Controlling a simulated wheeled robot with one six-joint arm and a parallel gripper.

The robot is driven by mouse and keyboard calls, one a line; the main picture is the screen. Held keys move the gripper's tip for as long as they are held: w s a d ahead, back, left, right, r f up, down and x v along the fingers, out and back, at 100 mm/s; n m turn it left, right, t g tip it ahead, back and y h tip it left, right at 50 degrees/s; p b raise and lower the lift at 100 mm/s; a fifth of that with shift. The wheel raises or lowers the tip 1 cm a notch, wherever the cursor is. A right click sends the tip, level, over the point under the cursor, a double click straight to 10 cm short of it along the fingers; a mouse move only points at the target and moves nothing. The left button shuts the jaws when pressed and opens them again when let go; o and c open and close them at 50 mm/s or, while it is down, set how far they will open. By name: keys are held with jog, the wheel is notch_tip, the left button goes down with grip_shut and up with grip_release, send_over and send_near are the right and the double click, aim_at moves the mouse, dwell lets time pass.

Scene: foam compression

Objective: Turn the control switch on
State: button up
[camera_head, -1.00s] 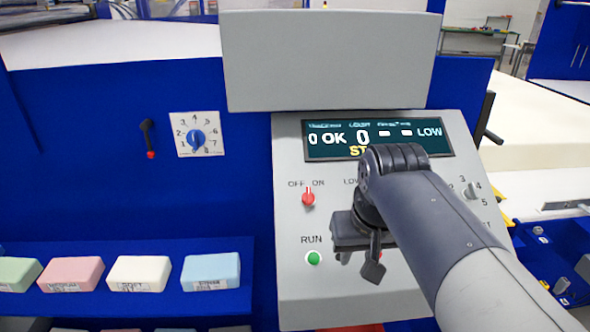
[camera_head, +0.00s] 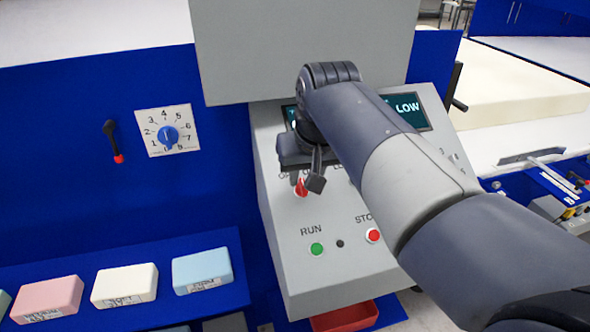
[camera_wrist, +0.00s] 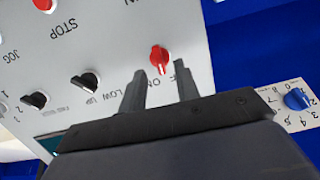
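The red control switch (camera_head: 301,188) is on the sloped grey control panel (camera_head: 285,245), left of centre and above the green RUN button. I cannot tell the switch's exact setting or any contact.
The green RUN button (camera_head: 316,249) and red STOP button (camera_head: 373,236) sit below. A blue dial (camera_head: 168,135) and a red-tipped lever (camera_head: 114,142) are on the blue wall at left. Foam blocks (camera_head: 123,286) lie on a blue shelf. Black knobs (camera_wrist: 83,82) sit beside the switch.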

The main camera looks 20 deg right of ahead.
jog(key=shift+x, duration=1.5)
jog(key=shift+c, duration=0.2)
jog(key=c, duration=0.6)
